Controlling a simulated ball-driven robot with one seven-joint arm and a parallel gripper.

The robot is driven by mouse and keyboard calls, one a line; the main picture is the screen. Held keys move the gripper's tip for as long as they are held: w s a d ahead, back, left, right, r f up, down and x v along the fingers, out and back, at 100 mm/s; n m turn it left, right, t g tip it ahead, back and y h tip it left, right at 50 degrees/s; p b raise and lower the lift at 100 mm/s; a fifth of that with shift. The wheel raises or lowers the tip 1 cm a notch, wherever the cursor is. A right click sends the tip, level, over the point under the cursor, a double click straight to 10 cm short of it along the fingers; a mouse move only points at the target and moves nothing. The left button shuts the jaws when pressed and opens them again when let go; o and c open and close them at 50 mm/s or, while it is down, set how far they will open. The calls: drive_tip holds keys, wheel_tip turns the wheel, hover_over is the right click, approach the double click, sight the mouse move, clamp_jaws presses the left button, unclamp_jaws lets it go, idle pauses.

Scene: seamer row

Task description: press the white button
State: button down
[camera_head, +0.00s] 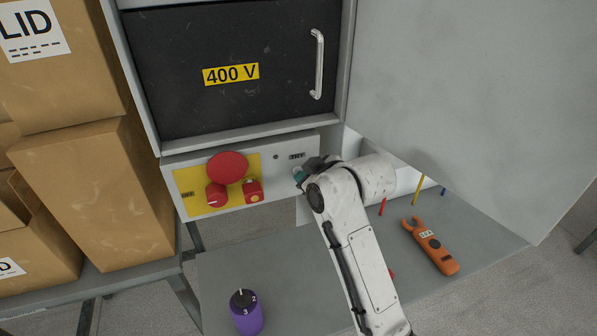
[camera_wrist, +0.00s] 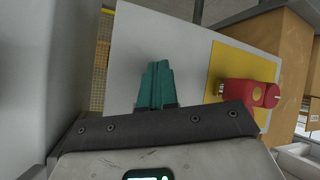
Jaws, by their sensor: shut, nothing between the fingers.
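The control panel (camera_head: 178,170) is a pale grey strip below the dark 400 V door. My gripper (camera_head: 299,177) has teal fingers and is at the panel's right part, below a small dark label. The fingers are shut and empty. A small pale edge shows beside the fingertips; I cannot tell if it is the white button. No white button shows clearly in either view, and the gripper hides part of the panel. In the wrist view my gripper (camera_wrist: 156,72) points at the grey panel face (camera_wrist: 190,45); contact cannot be told.
Left on the panel are a large red mushroom button (camera_head: 227,167), a red knob (camera_head: 216,195) and a red switch (camera_head: 252,190) on a yellow plate. Cardboard boxes (camera_head: 95,195) stand left.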

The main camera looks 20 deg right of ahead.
drive_tip(key=shift+s, duration=0.15)
drive_tip(key=shift+s+p, duration=0.55)
drive_tip(key=shift+s, duration=0.15)
drive_tip(key=s+p, duration=0.2)
drive_tip(key=s, duration=0.3)
idle(0.5)
idle(0.3)
